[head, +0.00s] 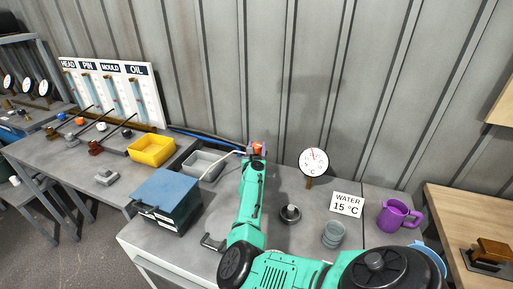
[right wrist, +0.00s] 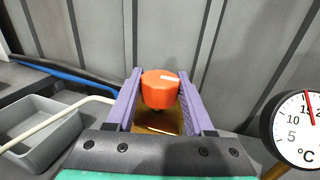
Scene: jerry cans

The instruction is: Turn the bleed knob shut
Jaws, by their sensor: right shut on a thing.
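The bleed knob (right wrist: 161,90) is orange-red and faceted, with a white mark on its top toward the right. In the right wrist view it sits between the two purple fingers of my right gripper (right wrist: 160,86), which is shut on it. Brassy metal (right wrist: 163,121) shows below the knob. In the head view the knob (head: 258,147) is small, at the far end of my green right arm, near the back wall. My left gripper is not in view.
A round dial (head: 313,161) stands right of the knob. A grey bin (head: 203,165) and a blue-topped box (head: 166,193) are to the left. A pale tube (right wrist: 55,121) runs toward the knob.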

